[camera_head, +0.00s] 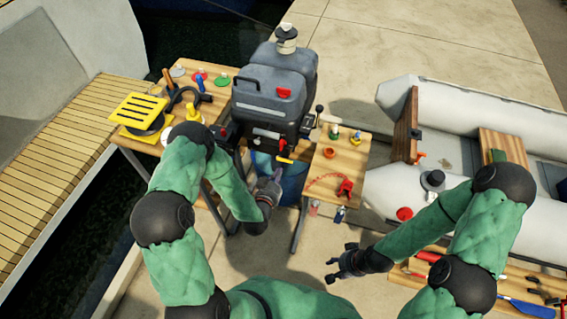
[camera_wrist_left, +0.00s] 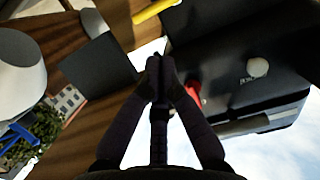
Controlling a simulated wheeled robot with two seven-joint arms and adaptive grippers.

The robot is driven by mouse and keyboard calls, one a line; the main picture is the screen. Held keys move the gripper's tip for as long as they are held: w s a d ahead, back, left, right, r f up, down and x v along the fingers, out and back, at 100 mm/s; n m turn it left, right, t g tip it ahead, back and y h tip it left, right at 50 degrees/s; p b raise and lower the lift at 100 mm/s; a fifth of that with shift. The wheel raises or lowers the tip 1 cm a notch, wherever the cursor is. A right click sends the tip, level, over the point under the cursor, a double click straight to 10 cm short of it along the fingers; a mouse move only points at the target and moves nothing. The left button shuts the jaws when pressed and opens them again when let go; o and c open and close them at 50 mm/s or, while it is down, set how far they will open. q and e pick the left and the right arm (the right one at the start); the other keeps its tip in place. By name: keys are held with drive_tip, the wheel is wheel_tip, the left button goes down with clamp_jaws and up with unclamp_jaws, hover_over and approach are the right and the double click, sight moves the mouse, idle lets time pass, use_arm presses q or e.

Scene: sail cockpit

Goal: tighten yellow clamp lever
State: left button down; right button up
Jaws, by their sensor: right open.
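The yellow clamp lever (camera_head: 284,160) shows just below the dark grey outboard motor (camera_head: 272,95) in the head view. A yellow bar (camera_wrist_left: 153,11), which looks like the same lever, is at the top edge of the left wrist view. My left gripper (camera_head: 277,175) is just below the lever and apart from it. In the left wrist view its fingers (camera_wrist_left: 160,66) meet at the tips with nothing seen between them. My right gripper (camera_head: 334,268) is open and empty, low over the floor, well away from the motor.
A wooden table (camera_head: 205,72) with a yellow slotted plate (camera_head: 139,110) stands left of the motor. A blue bucket (camera_head: 293,184) is below the motor. An inflatable boat (camera_head: 455,105) fills the right.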

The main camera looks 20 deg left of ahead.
use_arm(q)
drive_tip(key=b+x, duration=0.2)
drive_tip(key=x, duration=0.7)
drive_tip(key=shift+w+f+b, duration=0.1)
drive_tip(key=shift+w+b, duration=0.2)
drive_tip(key=shift+w, duration=0.05)
use_arm(e)
wheel_tip(320, 180, down, 3)
drive_tip(key=shift+r, duration=0.15)
use_arm(q)
drive_tip(key=shift+d, duration=0.15)
use_arm(e)
drive_tip(key=shift+a, duration=0.1)
use_arm(q)
drive_tip(key=shift+f+m, duration=0.15)
drive_tip(key=shift+m, duration=0.15)
use_arm(e)
drive_tip(key=shift+w+a, duration=0.15)
drive_tip(key=shift+a, duration=0.15)
use_arm(q)
drive_tip(key=shift+d+f+m+y+b, duration=0.1)
drive_tip(key=shift+f+m+y+b, duration=0.05)
drive_tip(key=shift+m+y+b, duration=0.2)
use_arm(e)
drive_tip(key=shift+w+a+f, duration=0.2)
drive_tip(key=shift+a+f, duration=0.1)
drive_tip(key=shift+a, duration=0.15)
